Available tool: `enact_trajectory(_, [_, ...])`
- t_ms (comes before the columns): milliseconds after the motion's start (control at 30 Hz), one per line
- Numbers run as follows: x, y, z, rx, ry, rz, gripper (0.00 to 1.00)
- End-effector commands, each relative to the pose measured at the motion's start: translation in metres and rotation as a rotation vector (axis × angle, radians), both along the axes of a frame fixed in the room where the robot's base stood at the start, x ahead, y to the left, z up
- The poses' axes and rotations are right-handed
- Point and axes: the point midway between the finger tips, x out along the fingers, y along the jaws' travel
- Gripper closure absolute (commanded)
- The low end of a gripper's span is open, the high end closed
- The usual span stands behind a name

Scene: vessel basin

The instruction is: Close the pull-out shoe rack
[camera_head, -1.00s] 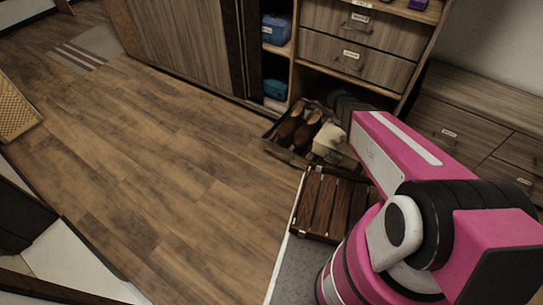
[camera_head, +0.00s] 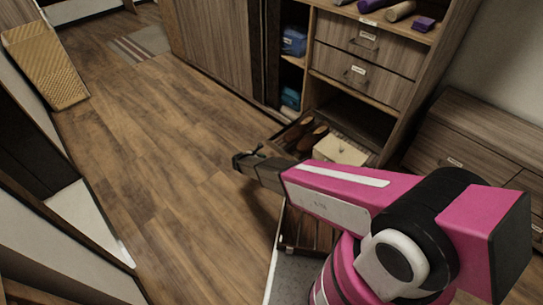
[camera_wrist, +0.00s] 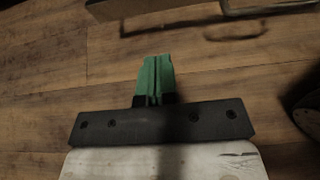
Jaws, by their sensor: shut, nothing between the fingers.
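The pull-out shoe rack (camera_head: 287,130) is pulled out at floor level from under the wardrobe's drawers. Brown shoes (camera_head: 312,137) and a cream-coloured box (camera_head: 340,150) are on it. My arm hides its near right part. My gripper (camera_head: 237,158) is beyond the rack's front left side, above the floor, apart from the rack as far as I can see. In the wrist view my gripper's green fingers (camera_wrist: 154,78) are together and empty. A dark front edge with a thin bar handle (camera_wrist: 237,36), probably the rack's, crosses the top right there.
A slatted wooden rack or bench (camera_head: 303,235) stands near my base. A chest of drawers (camera_head: 465,145) is at right. A woven panel (camera_head: 45,65) and white furniture stand at left. The wooden floor (camera_head: 150,150) left of the rack is clear.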

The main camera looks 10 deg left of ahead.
Motion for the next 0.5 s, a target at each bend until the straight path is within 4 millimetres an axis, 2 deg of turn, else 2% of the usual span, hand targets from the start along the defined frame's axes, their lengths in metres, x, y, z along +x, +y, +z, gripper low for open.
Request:
enact_trajectory(167, [0.014, -0.009, -0.010, -0.001, 0.000, -0.002, 1.00])
enact_trajectory(500, [0.060, -0.039, -0.041, 0.001, -0.001, -0.004, 1.00])
